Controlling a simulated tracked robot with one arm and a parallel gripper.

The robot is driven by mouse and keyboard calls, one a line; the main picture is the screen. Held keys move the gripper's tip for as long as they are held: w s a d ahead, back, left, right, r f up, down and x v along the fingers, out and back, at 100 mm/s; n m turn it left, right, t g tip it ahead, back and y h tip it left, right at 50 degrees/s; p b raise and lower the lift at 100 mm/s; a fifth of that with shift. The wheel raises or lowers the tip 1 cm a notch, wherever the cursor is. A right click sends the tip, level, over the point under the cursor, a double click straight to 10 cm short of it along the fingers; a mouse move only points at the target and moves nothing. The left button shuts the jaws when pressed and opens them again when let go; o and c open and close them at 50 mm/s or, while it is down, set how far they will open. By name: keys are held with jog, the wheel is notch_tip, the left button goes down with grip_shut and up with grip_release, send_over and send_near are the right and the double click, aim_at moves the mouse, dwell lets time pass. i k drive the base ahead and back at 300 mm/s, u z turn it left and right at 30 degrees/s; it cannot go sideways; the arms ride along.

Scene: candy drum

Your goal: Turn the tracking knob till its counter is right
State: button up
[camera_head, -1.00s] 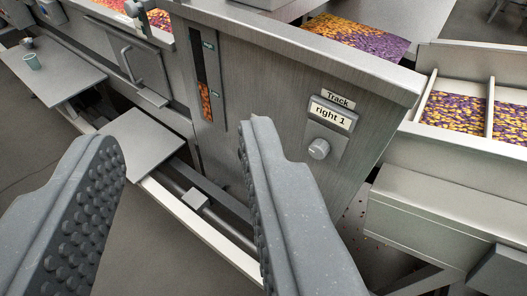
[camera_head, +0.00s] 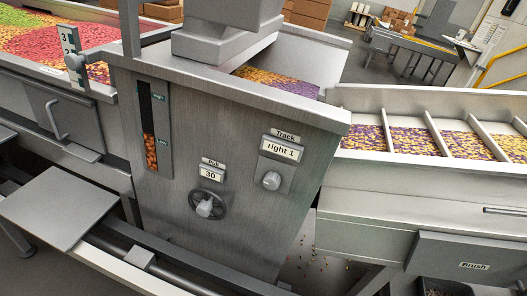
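The tracking knob (camera_head: 271,181) is a small grey round knob on the metal panel, right of centre. Its counter (camera_head: 280,149) sits just above it and reads "right 1", under a label (camera_head: 285,135) that says "Track". The knob and its counter are in full view with nothing in front of them. My gripper does not show in the current view, so its distance from the knob cannot be told.
A second knob (camera_head: 205,206) with a dark wheel, marked "Pull", has a counter (camera_head: 211,174) reading 30. A level window (camera_head: 150,128) is at the left of the panel. A grey plate (camera_head: 58,207) sticks out at lower left. A brush box (camera_head: 467,262) is at right.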

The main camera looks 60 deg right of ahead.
aim_at(272, 180)
jog(key=z, duration=0.1)
jog(key=k, duration=0.95)
jog(key=z, duration=0.5)
jog(key=i, duration=1)
jog(key=u, duration=0.05)
